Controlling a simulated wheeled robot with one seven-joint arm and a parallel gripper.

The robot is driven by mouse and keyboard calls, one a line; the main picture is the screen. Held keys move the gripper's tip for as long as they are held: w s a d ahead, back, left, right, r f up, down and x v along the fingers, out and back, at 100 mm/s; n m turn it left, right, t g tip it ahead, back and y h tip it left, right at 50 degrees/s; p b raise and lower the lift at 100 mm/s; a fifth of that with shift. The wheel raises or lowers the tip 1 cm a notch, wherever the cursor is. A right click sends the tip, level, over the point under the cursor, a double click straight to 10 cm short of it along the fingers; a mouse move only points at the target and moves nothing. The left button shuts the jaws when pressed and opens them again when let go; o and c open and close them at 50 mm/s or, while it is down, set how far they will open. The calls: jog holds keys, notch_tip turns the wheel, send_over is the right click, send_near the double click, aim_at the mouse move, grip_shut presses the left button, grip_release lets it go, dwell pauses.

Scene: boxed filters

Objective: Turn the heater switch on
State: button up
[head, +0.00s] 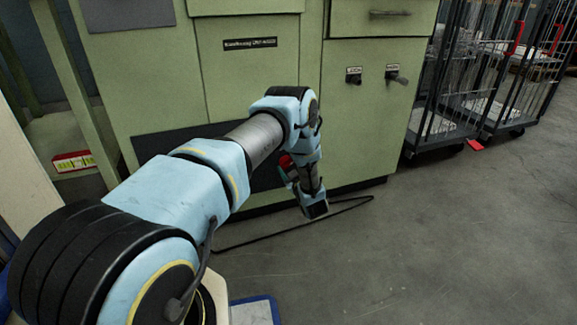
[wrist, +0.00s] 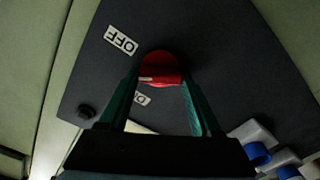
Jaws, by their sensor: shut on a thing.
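The heater switch is a round red knob (wrist: 160,64) on a dark panel (wrist: 225,55) in the wrist view. A pale bar crosses the knob. An OFF label (wrist: 121,40) is up-left of it, and an ON label (wrist: 142,98), partly hidden, is below it. My gripper (wrist: 162,78) has its two green fingers on either side of the knob, shut on it. In the head view a small red part (head: 286,161) shows beside my forearm at the cabinet's dark lower panel; my fingers are mostly hidden there.
The green cabinet (head: 250,85) has two small labelled switches (head: 354,76) (head: 396,77) higher up at right. A black cable (head: 290,231) lies on the floor. Wire carts (head: 450,100) stand at right. Blue-capped parts (wrist: 257,153) sit at the wrist view's lower right.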

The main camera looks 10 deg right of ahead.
jog(key=n+p, duration=0.1)
jog(key=n, duration=0.5)
jog(key=shift+a+f, duration=0.1)
jog(key=shift+a, duration=0.05)
jog(key=n, duration=0.5)
jog(key=shift+s+f+p, duration=0.1)
jog(key=shift+p, duration=0.3)
jog(key=shift+n, duration=0.4)
jog(key=o, duration=1.4)
jog(key=s+p, duration=0.1)
jog(key=s, duration=0.2)
jog(key=s+d+p, duration=0.1)
jog(key=s, duration=0.3)
jog(key=s+p, duration=0.1)
jog(key=s, duration=0.2)
jog(key=shift+s+d, duration=0.2)
jog(key=shift+s, duration=0.15)
jog(key=shift+w, duration=0.1)
